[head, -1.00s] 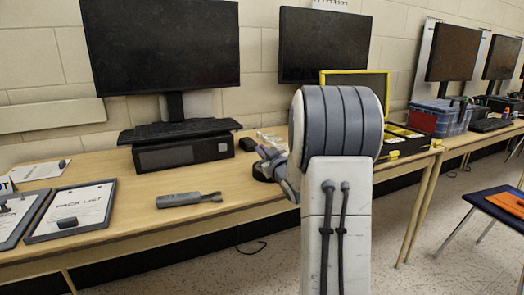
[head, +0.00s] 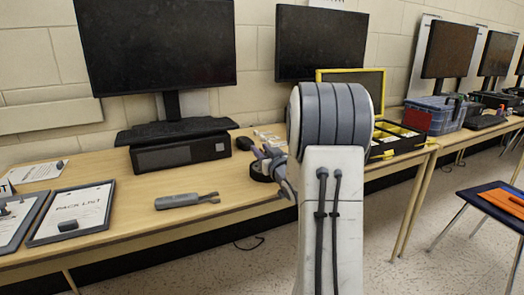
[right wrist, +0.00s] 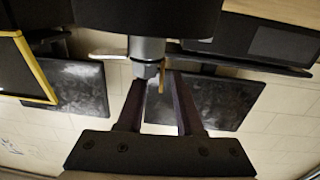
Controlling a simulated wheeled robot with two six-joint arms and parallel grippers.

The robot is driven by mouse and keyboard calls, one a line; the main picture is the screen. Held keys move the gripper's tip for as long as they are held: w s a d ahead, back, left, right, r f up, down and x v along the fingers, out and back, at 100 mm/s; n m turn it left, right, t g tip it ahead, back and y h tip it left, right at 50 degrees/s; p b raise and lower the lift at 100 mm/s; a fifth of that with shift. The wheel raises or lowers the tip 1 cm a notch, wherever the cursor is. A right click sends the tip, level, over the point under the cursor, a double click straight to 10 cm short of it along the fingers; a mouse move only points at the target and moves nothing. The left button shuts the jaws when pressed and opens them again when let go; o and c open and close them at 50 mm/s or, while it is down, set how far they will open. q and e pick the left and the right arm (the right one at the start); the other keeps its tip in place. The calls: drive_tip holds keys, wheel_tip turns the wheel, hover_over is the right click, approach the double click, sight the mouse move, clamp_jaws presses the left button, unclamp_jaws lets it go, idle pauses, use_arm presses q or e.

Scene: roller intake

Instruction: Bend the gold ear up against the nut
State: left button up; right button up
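In the right wrist view, a grey cylindrical fitting with a faceted nut (right wrist: 147,70) stands between my right gripper's fingertips (right wrist: 158,88). A thin gold ear (right wrist: 163,78) sticks out beside the nut, on its right, near the right finger. The two dark fingers are spread apart, with a visible gap between them; whether either touches the ear I cannot tell. In the head view my right gripper (head: 269,160) is over the table near a round black piece (head: 261,172), partly behind my own arm. The nut and ear are not clear there. My left gripper is not in view.
A grey forked tool (head: 187,201) lies on the wooden table (head: 140,225). Framed sheets (head: 70,212) lie at the left. A black box with a keyboard (head: 180,152) and monitor (head: 158,45) stand behind. An open yellow-edged case (head: 395,145) is at the right.

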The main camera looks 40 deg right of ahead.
drive_tip(key=p+v, duration=0.1)
drive_tip(key=v, duration=0.9)
drive_tip(key=shift+s, duration=0.25)
